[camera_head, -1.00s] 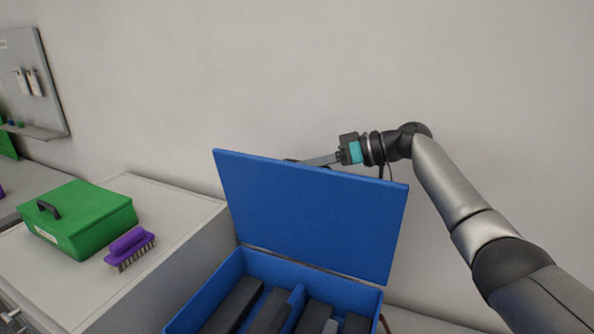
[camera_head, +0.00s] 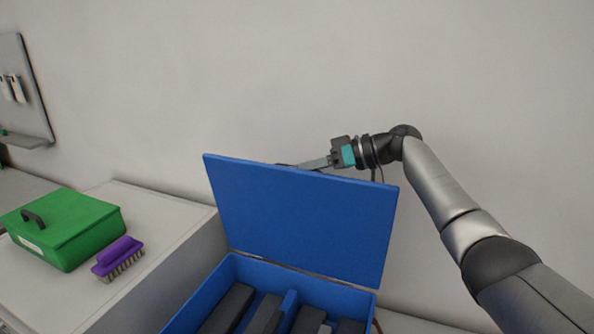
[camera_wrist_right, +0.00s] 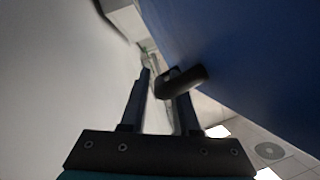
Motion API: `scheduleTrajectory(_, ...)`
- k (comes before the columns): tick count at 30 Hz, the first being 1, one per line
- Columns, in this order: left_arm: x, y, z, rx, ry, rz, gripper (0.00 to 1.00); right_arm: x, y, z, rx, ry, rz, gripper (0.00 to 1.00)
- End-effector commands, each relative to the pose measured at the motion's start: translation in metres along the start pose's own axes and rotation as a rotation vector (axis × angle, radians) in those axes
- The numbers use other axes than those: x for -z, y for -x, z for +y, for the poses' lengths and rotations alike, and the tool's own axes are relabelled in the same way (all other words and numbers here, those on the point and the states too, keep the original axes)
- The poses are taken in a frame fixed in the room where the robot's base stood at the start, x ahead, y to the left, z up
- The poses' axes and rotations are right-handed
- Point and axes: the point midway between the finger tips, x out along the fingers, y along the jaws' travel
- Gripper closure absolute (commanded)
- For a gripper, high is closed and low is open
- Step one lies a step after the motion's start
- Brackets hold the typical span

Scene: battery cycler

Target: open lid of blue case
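In the head view the blue case (camera_head: 205,297) stands in the lower middle with its blue lid (camera_head: 300,215) raised, steeply upright above the hinge. Dark blocks lie inside the case. My right gripper (camera_head: 308,164) reaches in from the right behind the lid's top edge, its fingertips partly hidden by the lid. In the right wrist view the gripper (camera_wrist_right: 158,85) has its two fingers apart. A dark handle (camera_wrist_right: 185,83) on the lid's outer face overlaps the right finger; I cannot tell whether they touch. My left gripper is out of view.
A green box (camera_head: 65,232) with a handle and a purple brush (camera_head: 117,257) sit on a light cabinet (camera_head: 165,225) at left. A plain wall stands close behind the lid and my right arm. A grey wall panel (camera_head: 25,90) hangs at far left.

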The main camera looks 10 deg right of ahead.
Motion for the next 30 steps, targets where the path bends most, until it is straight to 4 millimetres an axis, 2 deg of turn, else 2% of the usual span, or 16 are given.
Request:
scheduleTrajectory(5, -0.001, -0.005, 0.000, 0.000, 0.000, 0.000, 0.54, -0.001, 0.029, 0.002, -0.005, 0.001, 0.002, 0.70)
scheduleTrajectory(12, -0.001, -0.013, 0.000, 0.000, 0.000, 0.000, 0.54, -0.001, 0.087, 0.002, -0.005, 0.001, 0.001, 0.70)
scheduleTrajectory(18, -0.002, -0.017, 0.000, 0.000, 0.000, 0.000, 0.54, -0.001, 0.126, 0.001, -0.002, -0.001, 0.000, 0.70)
scheduleTrajectory(24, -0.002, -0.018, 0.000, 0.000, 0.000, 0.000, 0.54, -0.001, 0.145, 0.001, -0.001, -0.001, -0.001, 0.70)
scheduleTrajectory(30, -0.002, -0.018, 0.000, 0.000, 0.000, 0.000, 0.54, -0.001, 0.149, 0.000, 0.000, -0.001, -0.002, 0.70)
